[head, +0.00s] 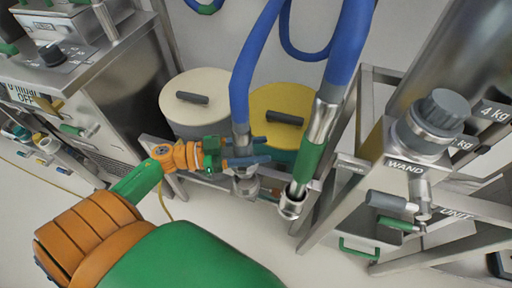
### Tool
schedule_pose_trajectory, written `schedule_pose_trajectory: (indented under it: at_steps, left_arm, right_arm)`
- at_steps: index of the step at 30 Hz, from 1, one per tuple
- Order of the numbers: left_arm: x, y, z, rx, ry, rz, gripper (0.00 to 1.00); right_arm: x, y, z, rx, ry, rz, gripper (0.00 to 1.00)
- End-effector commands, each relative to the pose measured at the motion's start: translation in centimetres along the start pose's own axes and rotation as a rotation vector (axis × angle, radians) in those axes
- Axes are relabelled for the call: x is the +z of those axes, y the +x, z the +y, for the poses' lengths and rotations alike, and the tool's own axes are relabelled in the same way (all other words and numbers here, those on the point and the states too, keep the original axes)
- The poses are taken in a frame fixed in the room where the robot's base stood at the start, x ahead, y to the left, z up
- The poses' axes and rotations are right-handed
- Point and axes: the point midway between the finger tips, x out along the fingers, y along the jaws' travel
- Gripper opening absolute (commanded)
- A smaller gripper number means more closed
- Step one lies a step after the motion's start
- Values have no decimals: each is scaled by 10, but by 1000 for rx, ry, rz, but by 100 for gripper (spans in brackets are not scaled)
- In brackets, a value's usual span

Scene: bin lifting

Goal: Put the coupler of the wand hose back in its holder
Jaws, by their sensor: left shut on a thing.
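My left gripper (258,150) reaches in from the left, with orange and green parts and dark blue fingers. It is shut on the metal coupler (244,183) at the lower end of a blue hose (258,55). The coupler hangs upright, its upper part partly hidden by the fingers. Right of it hangs a second blue hose end (349,45) with a metal and green sleeve (308,165), tilted and apart from my gripper. The steel stand at the right carries a WAND label (405,168). I cannot tell which part is the coupler's holder. My right gripper is not in view.
A cream-lidded bin (203,112) and a yellow-lidded bin (276,100) stand behind the coupler. A steel machine (85,75) stands at the left. A valve with a grey knob (438,112) tops the right stand. Light floor (215,220) lies open in front.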

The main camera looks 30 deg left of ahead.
Motion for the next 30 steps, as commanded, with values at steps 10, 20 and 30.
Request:
schedule_pose_trajectory:
  at_steps: [10,20,30]
  left_arm:
    - [-3,0,0,0,1,1,0]
    - [17,0,0,0,0,1,0]
    - [28,0,0,0,2,1,0]
  right_arm:
    - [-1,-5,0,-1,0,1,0]
    - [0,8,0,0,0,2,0]
    - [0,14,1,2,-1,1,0]
